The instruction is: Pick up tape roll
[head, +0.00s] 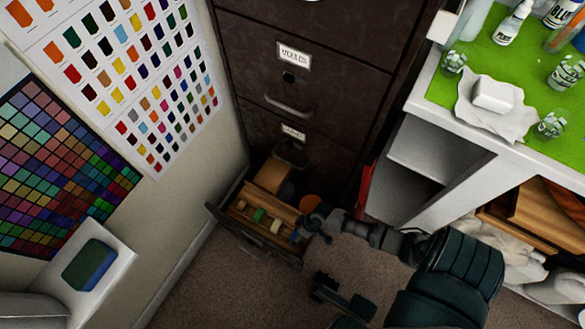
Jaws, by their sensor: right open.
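The open bottom drawer (225,214) of a dark filing cabinet holds several small items. Among them are a green roll-like piece (259,215), a pale one (277,226) and a blue one (294,236). An orange rounded piece (310,203) shows at the drawer's right side, partly hidden. I cannot tell for sure which one is the tape roll. My right gripper (321,256) comes in from the lower right, open and empty. Its upper finger overlaps the drawer's right front corner in the picture; its lower finger is over the carpet. My left gripper is not in view.
The cabinet (330,75) rises behind the drawer. A white shelf unit with a green-topped work surface (520,75) stands at the right, holding bottles and cups. A wall with colour charts (130,75) is at the left. Carpet (215,285) in front is clear.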

